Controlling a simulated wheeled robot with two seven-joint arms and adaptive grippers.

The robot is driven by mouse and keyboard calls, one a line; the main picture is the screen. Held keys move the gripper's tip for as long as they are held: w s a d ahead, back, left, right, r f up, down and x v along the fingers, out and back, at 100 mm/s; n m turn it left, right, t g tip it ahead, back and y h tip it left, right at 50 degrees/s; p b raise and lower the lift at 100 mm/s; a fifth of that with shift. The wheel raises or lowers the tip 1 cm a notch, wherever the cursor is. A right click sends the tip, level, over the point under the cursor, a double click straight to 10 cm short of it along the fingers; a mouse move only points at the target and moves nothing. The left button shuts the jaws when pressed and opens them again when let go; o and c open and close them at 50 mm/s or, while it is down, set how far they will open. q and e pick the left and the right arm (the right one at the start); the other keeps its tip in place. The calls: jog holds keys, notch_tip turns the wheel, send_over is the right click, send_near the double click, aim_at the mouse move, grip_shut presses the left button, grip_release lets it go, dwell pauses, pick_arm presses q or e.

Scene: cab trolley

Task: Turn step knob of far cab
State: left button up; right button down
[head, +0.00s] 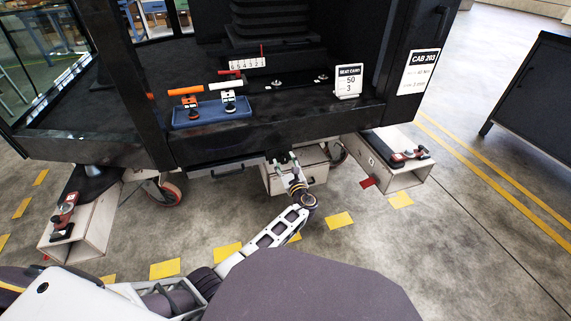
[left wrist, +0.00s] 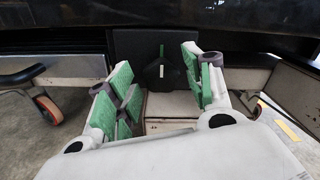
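The cab (head: 230,140) is a large black body labelled CAB 203. In the left wrist view, a dark step knob (left wrist: 161,74) with a pale pointer line sits on a black plate (left wrist: 130,45) under the cab's edge. A green mark stands just above the knob. My left gripper (head: 284,159) reaches under the cab's front edge. Its green-padded fingers, also in the left wrist view (left wrist: 156,66), are spread apart, with the knob beyond and between them. I cannot tell whether they touch it. In the head view the knob is hidden. My right gripper is out of view.
Pale box-like supports stand at left (head: 80,225) and right (head: 401,174), with red-handled clamps on top. A blue tray (head: 212,115) with orange and white handled tools lies on the cab floor. A castor wheel (head: 163,192) is below. A dark cabinet (head: 535,95) stands at right.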

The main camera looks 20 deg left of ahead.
pick_arm(q)
jog(key=c, duration=0.8)
jog(key=shift+o, duration=0.2)
